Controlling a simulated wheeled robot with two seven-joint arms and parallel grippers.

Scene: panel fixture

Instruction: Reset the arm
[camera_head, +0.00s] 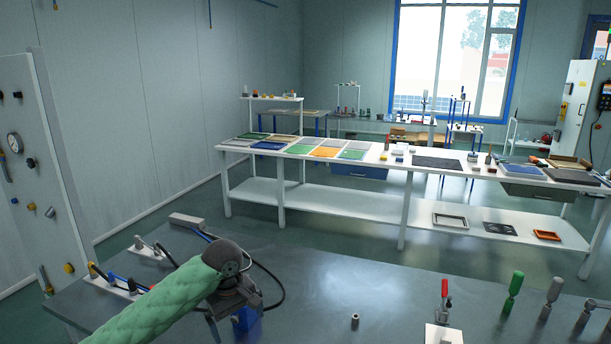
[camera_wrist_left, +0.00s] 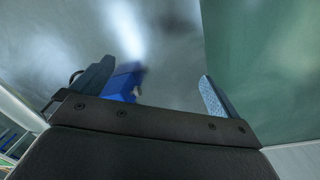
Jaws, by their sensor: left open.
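My left arm, in a green padded sleeve, reaches in from the bottom left of the head view. Its dark gripper (camera_head: 236,302) is over the near grey table (camera_head: 310,285). In the left wrist view the gripper (camera_wrist_left: 158,86) is open, with its two fingers wide apart. A blue block-like object (camera_wrist_left: 122,82) shows beside the left finger in that view, and the gap's middle is empty. The blue object also shows just under the gripper in the head view (camera_head: 245,319). I cannot tell whether it touches the finger. My right gripper is out of view.
Toggle clamps with red (camera_head: 444,289) and green (camera_head: 516,284) handles stand at the near table's right. A small metal cylinder (camera_head: 354,321) stands mid-table. Handled tools (camera_head: 112,281) sit at its left. A panel with a gauge (camera_head: 14,143) is far left. A white bench (camera_head: 350,200) stands behind.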

